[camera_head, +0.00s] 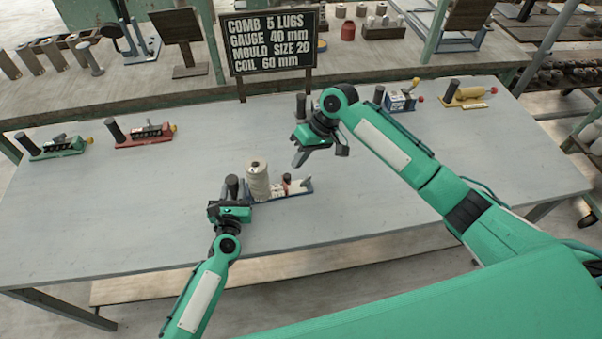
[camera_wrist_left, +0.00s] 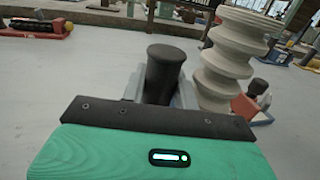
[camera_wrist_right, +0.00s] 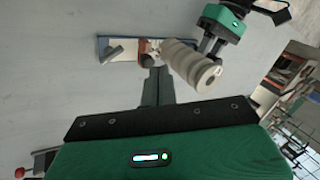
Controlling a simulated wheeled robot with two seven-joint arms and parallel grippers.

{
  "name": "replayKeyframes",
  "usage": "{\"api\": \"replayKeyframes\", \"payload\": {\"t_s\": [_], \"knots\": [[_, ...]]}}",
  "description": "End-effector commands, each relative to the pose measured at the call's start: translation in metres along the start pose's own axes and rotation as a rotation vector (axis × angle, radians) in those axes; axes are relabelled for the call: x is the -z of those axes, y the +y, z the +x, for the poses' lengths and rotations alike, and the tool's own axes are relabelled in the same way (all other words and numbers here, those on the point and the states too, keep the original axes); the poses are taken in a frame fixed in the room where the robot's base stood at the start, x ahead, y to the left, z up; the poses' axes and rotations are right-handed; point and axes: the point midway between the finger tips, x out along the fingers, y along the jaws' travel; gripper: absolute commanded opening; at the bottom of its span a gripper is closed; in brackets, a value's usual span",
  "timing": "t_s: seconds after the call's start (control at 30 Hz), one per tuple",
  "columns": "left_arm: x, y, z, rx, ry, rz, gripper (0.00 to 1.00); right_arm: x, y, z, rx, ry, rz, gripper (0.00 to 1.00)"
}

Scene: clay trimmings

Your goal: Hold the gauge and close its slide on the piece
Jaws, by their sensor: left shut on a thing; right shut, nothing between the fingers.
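The gauge (camera_head: 296,192) lies on the grey table with a blue base and a dark upright handle (camera_head: 232,187) at its left end. A pale ribbed piece (camera_head: 257,181) stands upright on it beside the handle. The reddish slide (camera_head: 287,184) is just right of the piece; any gap between them is hard to tell. My left gripper (camera_wrist_left: 163,92) is shut around the dark handle. My right gripper (camera_head: 299,158) is shut and empty above the gauge's right part. In the right wrist view its fingertips (camera_wrist_right: 158,76) point toward the slide (camera_wrist_right: 146,47) and piece (camera_wrist_right: 190,66).
A green gauge (camera_head: 60,147) and a red one (camera_head: 145,135) lie at the left back; a blue one (camera_head: 402,102) and a yellow one (camera_head: 467,93) at the right back. A sign (camera_head: 268,41) stands behind. The table's front is clear.

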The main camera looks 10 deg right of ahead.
Motion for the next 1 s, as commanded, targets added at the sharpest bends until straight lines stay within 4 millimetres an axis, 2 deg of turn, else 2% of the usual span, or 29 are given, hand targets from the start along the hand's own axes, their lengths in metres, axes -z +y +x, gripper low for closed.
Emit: {"api": "replayKeyframes", "payload": {"t_s": [0.2,0.4,0.63,0.77,1.0], "knots": [[0.0,0.0,0.0,-0.001,0.001,0.001,0.0,-0.025,0.042,-0.015,0.159,0.121,0.275,0.0],[0.0,0.0,0.0,0.0,0.001,0.001,0.0,-0.046,0.076,-0.033,0.248,0.209,0.463,0.0],[0.0,0.0,0.0,0.0,0.001,0.001,0.0,-0.057,0.094,-0.043,0.286,0.254,0.553,0.0],[0.0,0.0,0.0,0.0,0.001,0.001,0.0,-0.054,0.092,-0.034,0.291,0.257,0.56,0.0],[0.0,0.0,0.0,0.0,0.0,0.001,0.0,-0.039,0.082,0.01,0.291,0.255,0.559,0.0]]}}
